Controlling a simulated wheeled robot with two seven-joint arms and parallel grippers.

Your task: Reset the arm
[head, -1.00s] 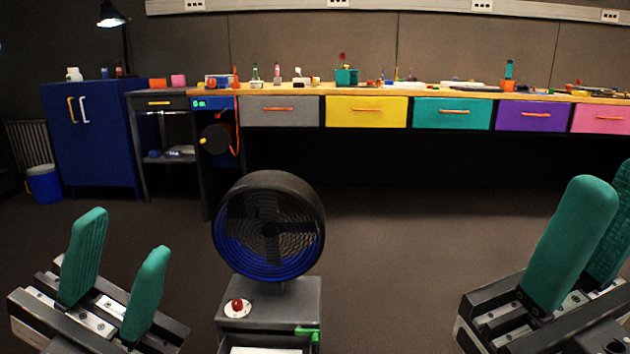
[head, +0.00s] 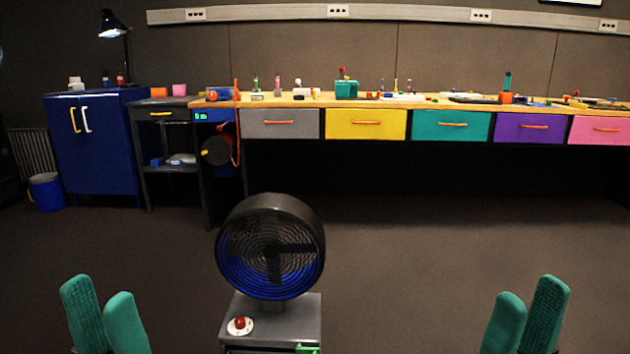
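My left gripper (head: 103,308) is low at the left edge of the head view. Its two green fingers stand apart at the tips with nothing between them. My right gripper (head: 528,304) is low at the right. Its two green fingers also show a gap at the tips and hold nothing. Both grippers' bases are cut off by the bottom of the picture. Neither touches anything in view. A round fan (head: 270,246) on a grey stand stands between them, nearer the left one.
A red button (head: 240,323) sits on the grey stand (head: 300,312). A long workbench (head: 420,104) with coloured drawers runs along the back wall. A blue cabinet (head: 95,150) and a blue bin (head: 46,192) stand at the left. The floor (head: 420,250) right of the fan is clear.

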